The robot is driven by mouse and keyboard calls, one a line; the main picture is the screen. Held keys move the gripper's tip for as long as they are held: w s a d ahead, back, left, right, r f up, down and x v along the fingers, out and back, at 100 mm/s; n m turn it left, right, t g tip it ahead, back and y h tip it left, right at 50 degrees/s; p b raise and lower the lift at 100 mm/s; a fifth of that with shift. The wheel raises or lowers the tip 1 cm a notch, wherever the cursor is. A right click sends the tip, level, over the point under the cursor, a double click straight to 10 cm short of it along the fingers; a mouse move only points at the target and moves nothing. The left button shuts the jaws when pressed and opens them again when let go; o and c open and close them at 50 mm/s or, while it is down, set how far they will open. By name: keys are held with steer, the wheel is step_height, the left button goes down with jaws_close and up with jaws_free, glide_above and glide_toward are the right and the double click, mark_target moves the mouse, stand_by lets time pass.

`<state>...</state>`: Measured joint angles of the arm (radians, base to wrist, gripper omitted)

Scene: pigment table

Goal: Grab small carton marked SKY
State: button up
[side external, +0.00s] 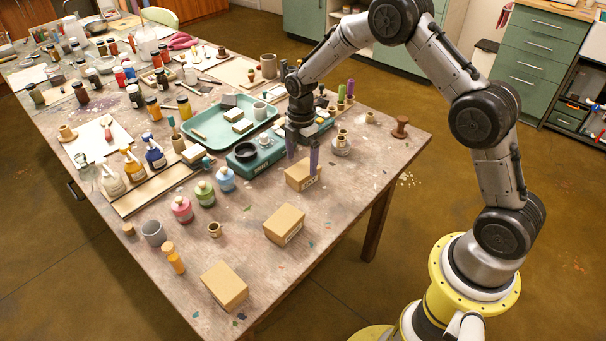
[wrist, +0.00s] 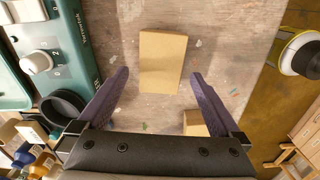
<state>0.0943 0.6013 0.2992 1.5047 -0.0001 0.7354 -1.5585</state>
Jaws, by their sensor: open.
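Three small tan cartons stand on the table in the side external view: one under my gripper (side external: 303,177), one in the middle (side external: 284,224), one at the front (side external: 224,286). Pale labels on their sides are too small to read, so I cannot tell which is marked SKY. My gripper (side external: 302,165) is open, its purple fingers pointing down at the farthest carton, partly covering it. In the wrist view a carton top (wrist: 162,62) lies ahead, between the spread fingers (wrist: 159,76), with nothing held. Another carton (wrist: 194,123) shows partly behind the right finger.
A teal scale (side external: 243,163) with a dark ring stands just left of the gripper. Behind it is a teal tray (side external: 208,138). Small pink, green and blue jars (side external: 204,194) stand left of the cartons. The table's right front is mostly clear.

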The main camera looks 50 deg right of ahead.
mark_target(303, 169)
steer(key=shift+d+f, duration=0.2)
steer(key=shift+f, duration=2.1)
steer(key=c, duration=1.4)
